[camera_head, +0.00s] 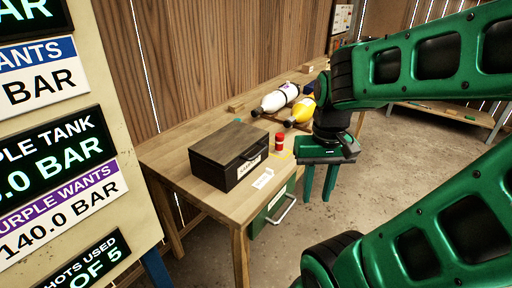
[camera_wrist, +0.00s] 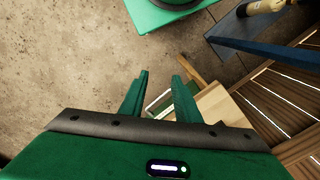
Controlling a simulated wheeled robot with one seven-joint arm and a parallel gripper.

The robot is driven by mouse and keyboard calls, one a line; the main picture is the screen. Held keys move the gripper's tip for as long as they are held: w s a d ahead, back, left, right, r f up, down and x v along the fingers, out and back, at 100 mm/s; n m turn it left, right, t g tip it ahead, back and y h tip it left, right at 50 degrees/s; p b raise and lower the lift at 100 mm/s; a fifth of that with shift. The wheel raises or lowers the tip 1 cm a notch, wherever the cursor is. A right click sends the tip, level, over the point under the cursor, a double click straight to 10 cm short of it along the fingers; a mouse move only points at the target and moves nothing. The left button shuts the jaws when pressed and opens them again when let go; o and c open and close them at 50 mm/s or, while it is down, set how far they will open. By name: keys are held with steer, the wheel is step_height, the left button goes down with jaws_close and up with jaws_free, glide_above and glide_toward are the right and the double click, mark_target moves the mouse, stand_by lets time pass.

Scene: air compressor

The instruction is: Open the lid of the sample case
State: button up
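The sample case (camera_head: 222,162) is a dark box with a brown top, standing on the wooden table in the head view. Its lid is down. A handle and a white label (camera_head: 249,168) are on its front side. My gripper (camera_head: 319,198) is right of the case, past the table's edge, with its two green fingers pointing down. The fingers are apart with nothing between them. The wrist view also shows the open gripper (camera_wrist: 160,78) above the concrete floor. The case cannot be made out in the wrist view.
The wooden table (camera_head: 210,201) has a green drawer (camera_head: 272,210) below. A red cylinder (camera_head: 279,142) and a paper tag (camera_head: 262,179) lie near the case. A purple-banded tank (camera_head: 276,99) and a yellow tank (camera_head: 300,112) lie behind. A sign board (camera_head: 140,225) stands left.

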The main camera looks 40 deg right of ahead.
steer(key=w+d+r+m+t, duration=0.1)
steer(key=w+r+m, duration=0.3)
steer(key=w, duration=0.6)
steer(key=m+t, duration=0.1)
steer(key=m, duration=0.3)
glide_toward(259, 153)
steer(key=shift+y, duration=0.3)
steer(key=f, duration=0.2)
steer(key=w+f, duration=0.1)
steer(key=f, duration=0.4)
steer(key=shift+w+a+f, duration=0.1)
steer(key=shift+w+f, duration=0.15)
steer(key=shift+w, duration=0.05)
